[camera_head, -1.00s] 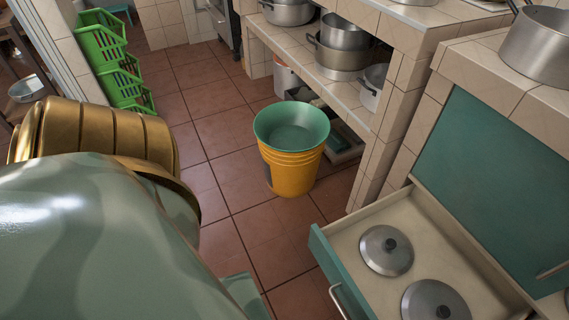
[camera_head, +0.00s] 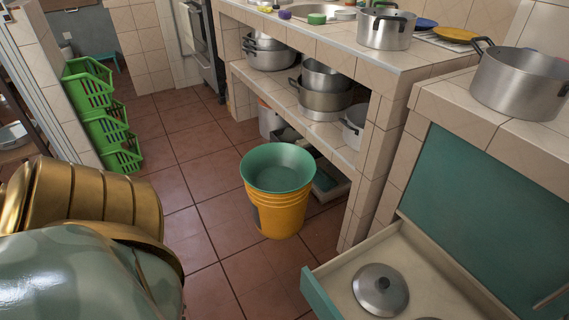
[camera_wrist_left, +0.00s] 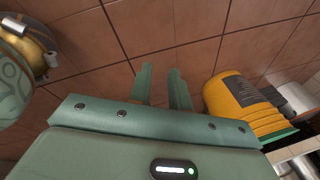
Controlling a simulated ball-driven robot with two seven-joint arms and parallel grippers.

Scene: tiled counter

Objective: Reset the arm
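My left arm (camera_head: 80,240), gold and mottled green, fills the lower left of the head view; its gripper is hidden there. In the left wrist view my left gripper (camera_wrist_left: 160,68) shows two green fingers with a gap between them. It is empty and over the reddish tiled floor. My right arm and gripper are in neither view.
A yellow bucket with a green inside (camera_head: 278,190) stands on the floor, also at right in the wrist view (camera_wrist_left: 245,105). An open drawer (camera_head: 335,270) holds pot lids (camera_head: 380,290). Green crates (camera_head: 100,115) stand at left. Pots (camera_head: 520,85) sit on the counter.

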